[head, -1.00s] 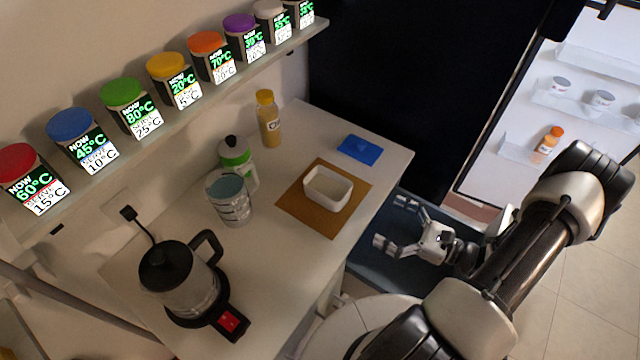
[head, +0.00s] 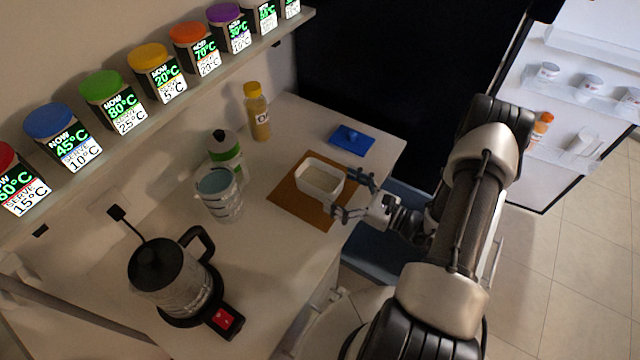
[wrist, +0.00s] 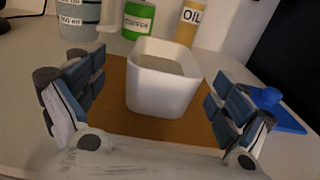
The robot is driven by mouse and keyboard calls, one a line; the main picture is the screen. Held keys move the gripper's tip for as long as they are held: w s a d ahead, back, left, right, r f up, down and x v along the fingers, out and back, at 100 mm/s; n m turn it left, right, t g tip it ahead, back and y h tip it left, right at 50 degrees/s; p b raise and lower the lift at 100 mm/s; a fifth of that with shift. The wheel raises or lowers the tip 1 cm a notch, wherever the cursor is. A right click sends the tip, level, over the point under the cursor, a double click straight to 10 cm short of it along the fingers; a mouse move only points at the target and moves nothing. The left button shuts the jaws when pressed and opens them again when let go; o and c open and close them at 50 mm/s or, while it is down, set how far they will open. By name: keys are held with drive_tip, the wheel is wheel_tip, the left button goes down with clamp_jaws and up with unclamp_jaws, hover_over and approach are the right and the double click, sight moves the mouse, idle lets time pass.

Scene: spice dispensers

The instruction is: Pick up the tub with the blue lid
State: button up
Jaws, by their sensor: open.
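A white open tub (head: 320,180) stands on a brown mat (head: 285,203) on the counter, with pale contents inside. A blue lid (head: 352,140) lies apart from it on the counter behind. In the wrist view the tub (wrist: 160,95) is upright and centred, with the blue lid (wrist: 275,108) at the right. My gripper (head: 352,195) is open and empty at the right side of the tub, over the mat's edge. In the wrist view my gripper (wrist: 155,98) has one finger on each side, with the tub ahead between them. A blue-lidded jar (head: 62,138) also stands on the shelf.
A measuring cup (head: 219,195), a green-labelled bottle (head: 226,155) and an oil bottle (head: 257,112) stand behind and left of the mat. A kettle (head: 170,275) stands at the front left. A shelf of several coloured-lid jars runs along the wall above.

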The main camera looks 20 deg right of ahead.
sight(327, 191)
drive_tip(key=x, duration=0.4)
drive_tip(key=shift+w+d+r+b, duration=0.1)
drive_tip(key=shift+w+b, duration=0.25)
drive_tip(key=shift+b, duration=0.05)
drive_tip(key=shift+c, duration=0.2)
drive_tip(key=c, duration=1.3)
